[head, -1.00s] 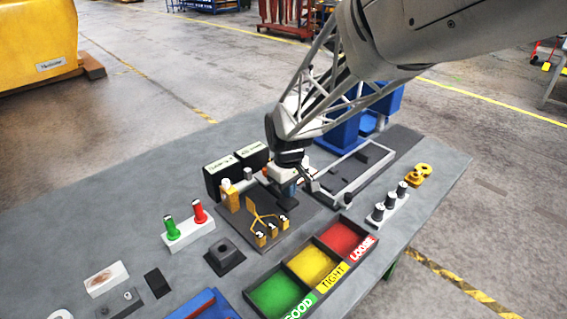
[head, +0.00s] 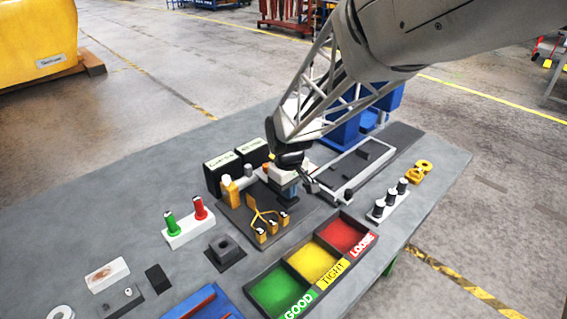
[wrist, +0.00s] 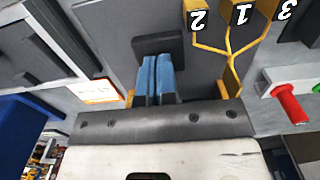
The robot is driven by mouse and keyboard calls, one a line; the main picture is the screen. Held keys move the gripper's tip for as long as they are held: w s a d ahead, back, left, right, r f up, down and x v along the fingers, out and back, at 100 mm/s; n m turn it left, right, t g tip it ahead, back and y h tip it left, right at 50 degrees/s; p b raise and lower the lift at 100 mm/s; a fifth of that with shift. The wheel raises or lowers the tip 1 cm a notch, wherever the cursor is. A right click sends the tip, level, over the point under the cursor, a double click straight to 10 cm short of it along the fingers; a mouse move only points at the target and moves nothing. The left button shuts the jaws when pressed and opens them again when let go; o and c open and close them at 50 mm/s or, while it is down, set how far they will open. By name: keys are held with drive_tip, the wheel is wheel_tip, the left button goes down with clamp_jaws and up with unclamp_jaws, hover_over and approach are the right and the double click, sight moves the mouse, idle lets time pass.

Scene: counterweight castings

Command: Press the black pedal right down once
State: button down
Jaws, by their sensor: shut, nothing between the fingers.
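The black pedal (wrist: 157,42) is a dark rectangular pad on a grey plate. It shows in the wrist view just past my fingertips, which cover part of its near edge. In the head view the pedal (head: 291,198) is mostly hidden behind my gripper (head: 288,193), at the right of the plate. My gripper, with blue fingers (wrist: 157,62), is shut with nothing between them. The fingertips are over or against the pedal; I cannot tell whether they touch it or how far it is down.
A yellow branching track (head: 258,217) with numbered ends lies beside the pedal. Two black labelled boxes (head: 237,165) stand behind it. A three-part tray (head: 312,265), a white block with green and red pegs (head: 190,233) and a grey frame (head: 355,170) surround the plate.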

drive_tip(key=shift+f, duration=1.4)
drive_tip(key=shift+r, duration=4.5)
drive_tip(key=shift+r, duration=0.1)
